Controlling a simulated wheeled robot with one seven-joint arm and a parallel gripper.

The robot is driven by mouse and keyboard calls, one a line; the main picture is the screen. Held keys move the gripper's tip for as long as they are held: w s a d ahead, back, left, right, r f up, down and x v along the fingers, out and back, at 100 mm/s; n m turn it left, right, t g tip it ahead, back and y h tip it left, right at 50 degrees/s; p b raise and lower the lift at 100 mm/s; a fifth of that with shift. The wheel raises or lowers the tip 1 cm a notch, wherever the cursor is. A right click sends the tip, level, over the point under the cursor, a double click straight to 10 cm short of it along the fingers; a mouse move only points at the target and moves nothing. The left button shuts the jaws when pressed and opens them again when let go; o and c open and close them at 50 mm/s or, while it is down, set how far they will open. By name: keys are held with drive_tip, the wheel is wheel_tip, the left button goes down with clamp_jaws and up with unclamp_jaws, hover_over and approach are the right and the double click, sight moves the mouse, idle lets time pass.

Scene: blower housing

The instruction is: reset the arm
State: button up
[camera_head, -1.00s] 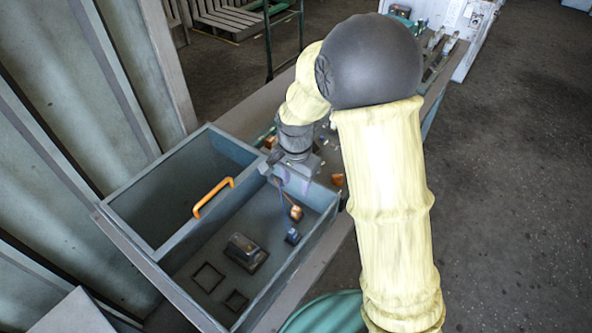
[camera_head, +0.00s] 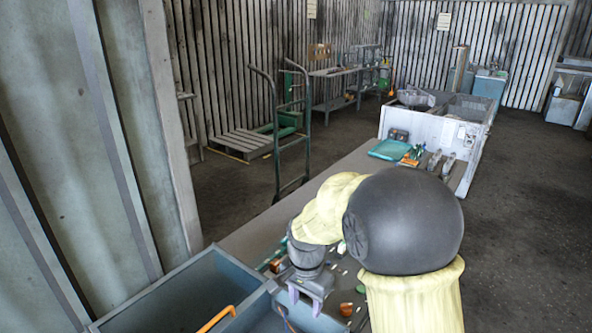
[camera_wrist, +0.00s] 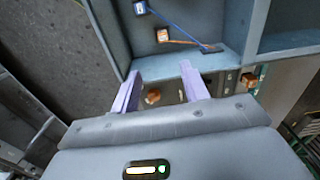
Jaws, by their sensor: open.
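My arm reaches over the workbench (camera_head: 262,240) in the head view, its gripper (camera_head: 311,292) hanging down beside the near end of the grey-blue box (camera_head: 215,257). In the wrist view my gripper (camera_wrist: 160,82) has its two pale fingers apart, with nothing held between them. A small orange-brown block (camera_wrist: 153,97) shows between the fingers, farther off on the bench. The box's wall (camera_wrist: 215,62) is close ahead of the fingertips. Inside it are a blue piece (camera_wrist: 140,8) and an orange piece (camera_wrist: 162,35) with thin wires.
An orange handle (camera_head: 216,318) is at the box. Small loose parts lie on the bench around the gripper. A teal tray (camera_head: 390,149) and a white housing (camera_head: 432,130) are at the far end. A green hand truck (camera_head: 290,135) stands behind the bench. The floor at right is clear.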

drive_tip(key=s+d+n+t, duration=0.2)
drive_tip(key=s+d+n, duration=0.5)
drive_tip(key=s+d, duration=0.5)
drive_tip(key=shift+d+r, duration=0.3)
drive_tip(key=shift+d, duration=0.15)
